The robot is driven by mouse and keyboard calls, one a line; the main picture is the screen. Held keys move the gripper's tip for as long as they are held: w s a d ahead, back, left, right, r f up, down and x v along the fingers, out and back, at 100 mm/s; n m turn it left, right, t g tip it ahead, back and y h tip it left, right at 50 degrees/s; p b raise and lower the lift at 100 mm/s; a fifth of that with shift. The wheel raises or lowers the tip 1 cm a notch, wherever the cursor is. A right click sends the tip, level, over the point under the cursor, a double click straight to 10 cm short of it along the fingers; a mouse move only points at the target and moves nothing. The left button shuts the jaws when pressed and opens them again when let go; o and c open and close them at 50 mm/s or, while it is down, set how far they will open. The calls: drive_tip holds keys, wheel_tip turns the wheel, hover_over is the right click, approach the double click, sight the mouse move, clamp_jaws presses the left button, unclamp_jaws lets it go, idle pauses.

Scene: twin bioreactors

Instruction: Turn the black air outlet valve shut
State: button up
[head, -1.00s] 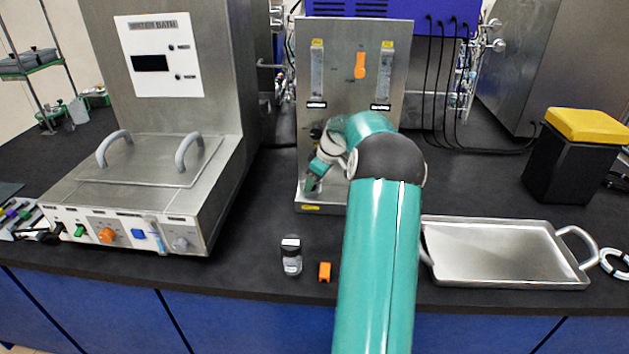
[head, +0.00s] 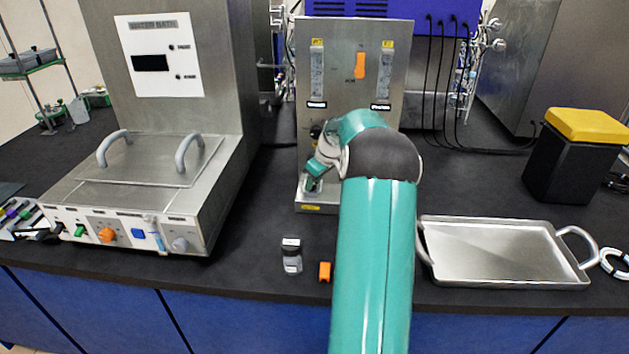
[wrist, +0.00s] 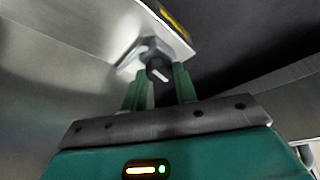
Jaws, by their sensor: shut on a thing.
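The black air outlet valve (wrist: 158,68) shows in the wrist view as a dark round knob with a white mark, in front of a grey metal fitting (wrist: 146,50) on the steel panel. My gripper (wrist: 161,84) has its two green fingers on either side of the knob, shut on it. In the head view my gripper (head: 313,182) is at the lower left front of the upright steel panel (head: 338,90).
An orange lever (head: 360,65) is higher on the panel between two flow tubes. A small vial (head: 291,255) and an orange block (head: 324,272) stand on the bench in front. A water bath (head: 150,160) is at left, a steel tray (head: 505,250) at right.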

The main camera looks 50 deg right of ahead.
drive_tip(key=m+h, duration=0.1)
drive_tip(key=m, duration=0.3)
drive_tip(key=shift+a+h, duration=0.3)
drive_tip(key=shift+h, duration=0.1)
drive_tip(key=m, duration=0.2)
drive_tip(key=m+h, duration=0.1)
drive_tip(key=m, duration=0.1)
drive_tip(key=shift+w+a+g, duration=0.15)
drive_tip(key=shift+g, duration=0.25)
drive_tip(key=m+g+h, duration=0.1)
drive_tip(key=m, duration=0.3)
drive_tip(key=shift+w+a, duration=0.1)
drive_tip(key=shift+w, duration=0.05)
drive_tip(key=shift+w+m+g+h, duration=0.1)
drive_tip(key=shift+m+g+h, duration=0.5)
drive_tip(key=shift+m, duration=1.2)
drive_tip(key=o, duration=1)
drive_tip(key=shift+c, duration=0.2)
